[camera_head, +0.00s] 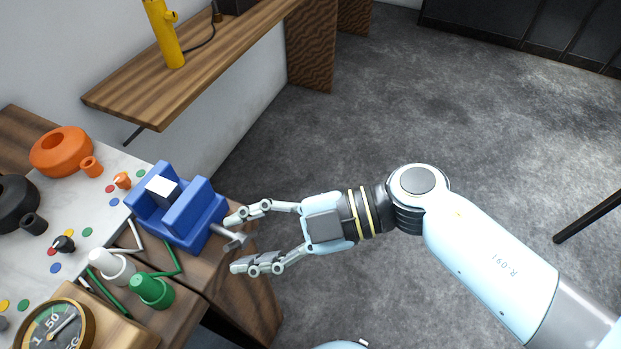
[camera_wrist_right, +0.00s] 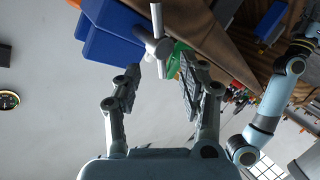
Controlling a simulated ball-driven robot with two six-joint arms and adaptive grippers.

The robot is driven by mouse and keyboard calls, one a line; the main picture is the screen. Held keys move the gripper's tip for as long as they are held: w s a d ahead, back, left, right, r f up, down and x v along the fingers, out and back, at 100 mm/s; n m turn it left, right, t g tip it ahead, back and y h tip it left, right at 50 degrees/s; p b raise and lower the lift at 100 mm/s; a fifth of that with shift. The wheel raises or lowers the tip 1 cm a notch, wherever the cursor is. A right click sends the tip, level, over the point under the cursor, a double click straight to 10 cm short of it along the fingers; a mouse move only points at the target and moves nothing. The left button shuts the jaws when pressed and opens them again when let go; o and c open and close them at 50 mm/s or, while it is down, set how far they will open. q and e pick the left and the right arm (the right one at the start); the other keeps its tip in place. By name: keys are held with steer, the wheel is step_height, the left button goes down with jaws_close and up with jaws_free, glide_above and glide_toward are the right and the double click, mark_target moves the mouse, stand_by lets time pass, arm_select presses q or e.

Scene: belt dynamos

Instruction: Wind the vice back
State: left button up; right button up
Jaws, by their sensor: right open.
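The blue vice (camera_head: 192,217) sits at the bench's right end, with a white block (camera_head: 162,190) between its jaws. Its grey crossbar handle (camera_head: 233,239) sticks out past the bench edge. My right gripper (camera_head: 237,243) is open at the handle, one finger on each side in the picture. In the right wrist view the handle's hub and bar (camera_wrist_right: 157,46) show just ahead of and between the spread fingertips (camera_wrist_right: 160,72); I see no clear contact. The blue vice body (camera_wrist_right: 112,35) is behind the handle. My left gripper is not in view.
Orange (camera_head: 62,151) and black (camera_head: 14,204) round parts stand on the white board. White (camera_head: 112,266) and green (camera_head: 152,291) knobs and a dial gauge (camera_head: 58,328) are near the vice. A wooden shelf (camera_head: 196,84) carries a yellow tool (camera_head: 164,38). Open floor lies right.

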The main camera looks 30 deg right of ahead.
steer(key=v, duration=0.9)
steer(key=shift+d, duration=0.2)
steer(key=shift+s, duration=0.15)
